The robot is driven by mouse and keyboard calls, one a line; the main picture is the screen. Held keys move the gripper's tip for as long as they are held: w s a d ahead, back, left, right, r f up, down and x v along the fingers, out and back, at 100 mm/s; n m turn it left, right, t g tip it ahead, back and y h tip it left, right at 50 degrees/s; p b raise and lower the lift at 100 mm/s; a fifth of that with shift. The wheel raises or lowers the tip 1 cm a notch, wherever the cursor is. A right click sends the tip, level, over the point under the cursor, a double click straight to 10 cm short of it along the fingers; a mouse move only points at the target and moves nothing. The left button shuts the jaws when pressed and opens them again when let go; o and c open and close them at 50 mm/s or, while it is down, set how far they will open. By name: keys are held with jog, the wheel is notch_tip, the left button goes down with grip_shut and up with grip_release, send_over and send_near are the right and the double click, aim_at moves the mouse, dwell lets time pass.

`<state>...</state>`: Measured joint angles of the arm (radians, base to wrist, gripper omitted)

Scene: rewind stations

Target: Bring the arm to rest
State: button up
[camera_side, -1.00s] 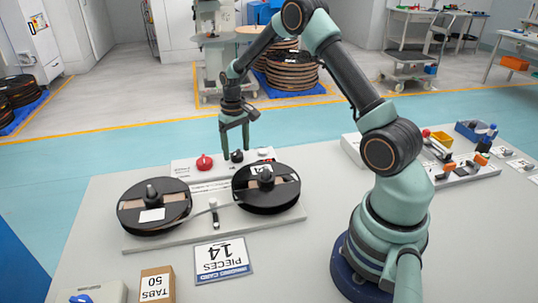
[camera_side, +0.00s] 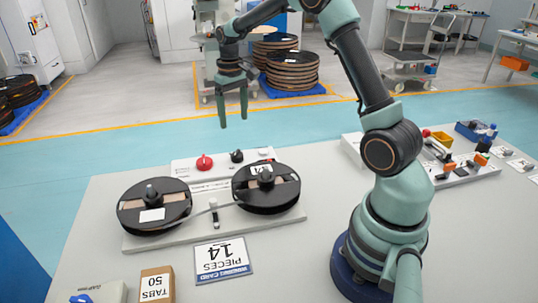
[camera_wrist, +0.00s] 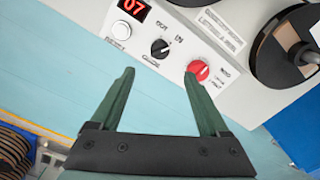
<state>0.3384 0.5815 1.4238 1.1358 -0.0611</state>
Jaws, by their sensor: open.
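My gripper (camera_side: 234,118) is open and empty in the side view. It hangs in the air above and behind the rewind station, touching nothing. In the wrist view its two green fingers (camera_wrist: 163,105) stand apart with nothing between them. Beyond them lies the control panel (camera_wrist: 208,32) with a red knob (camera_wrist: 197,71), a black knob (camera_wrist: 160,47) and a red display reading 07 (camera_wrist: 132,8).
The rewind station carries a left reel (camera_side: 170,191) and a right reel (camera_side: 284,196) on a grey table (camera_side: 330,190). A winding card (camera_side: 222,260) reading 14 pieces and a tabs box (camera_side: 156,288) lie in front. A tool tray (camera_side: 468,173) stands at the right.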

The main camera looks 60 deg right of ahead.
jog(key=s+a+r+n+t, duration=0.2)
jog(key=s+a+r+t, duration=0.1)
jog(key=s+a+r, duration=0.55)
jog(key=s+a+r+n+t, duration=0.1)
jog(key=s+a+t, duration=0.1)
jog(key=s+a, duration=0.5)
jog(key=shift+s+a+r+t, duration=0.3)
jog(key=shift+s+r, duration=0.1)
jog(key=shift+s, duration=0.5)
